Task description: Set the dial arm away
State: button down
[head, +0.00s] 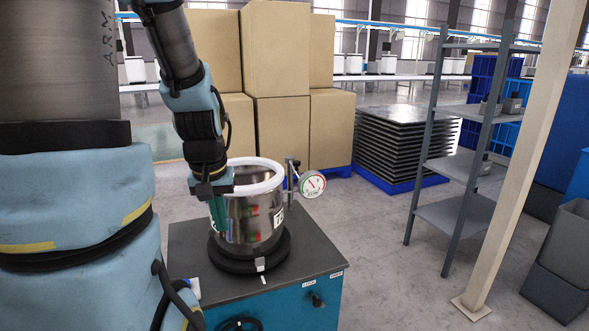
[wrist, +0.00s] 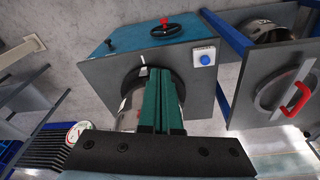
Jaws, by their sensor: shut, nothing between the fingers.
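The dial arm carries a round white gauge (head: 312,184) with a red needle, beside the right rim of a steel pot (head: 250,215). A short upright post (head: 290,178) stands between gauge and pot. The pot has a white ring rim and sits in a black ring on a dark-topped blue cabinet (head: 190,240). My gripper (head: 218,222) points down at the pot's left side, across the pot from the gauge. Its green fingers (wrist: 160,75) are shut and empty. In the wrist view the gauge (wrist: 76,133) shows at lower left, and the fingers hide part of the pot.
A blue button on a white box (wrist: 204,56) and a black handwheel (wrist: 160,31) are on the cabinet. A lid with a red handle (wrist: 298,98) lies on a neighbouring stand. A grey shelf (head: 455,165) and beige post (head: 520,160) stand right. Cartons (head: 275,50) stand behind.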

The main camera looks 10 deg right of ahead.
aim_at(296, 169)
jog(key=w+d+h+p, duration=0.1)
jog(key=w+d+p, duration=0.1)
jog(key=w+d, duration=0.4)
jog(key=w+d+r+t+h+p, duration=0.1)
jog(key=w+d, duration=0.5)
jog(key=w, duration=1)
jog(key=w+d+r+t+h+p, duration=0.1)
jog(key=w+d, duration=0.5)
jog(key=w, duration=0.6)
jog(key=shift+d+n+h+p, duration=0.25)
jog(key=shift+h+p, duration=0.25)
jog(key=shift+p, duration=0.65)
jog(key=p+x, duration=0.4)
jog(key=x, duration=0.6)
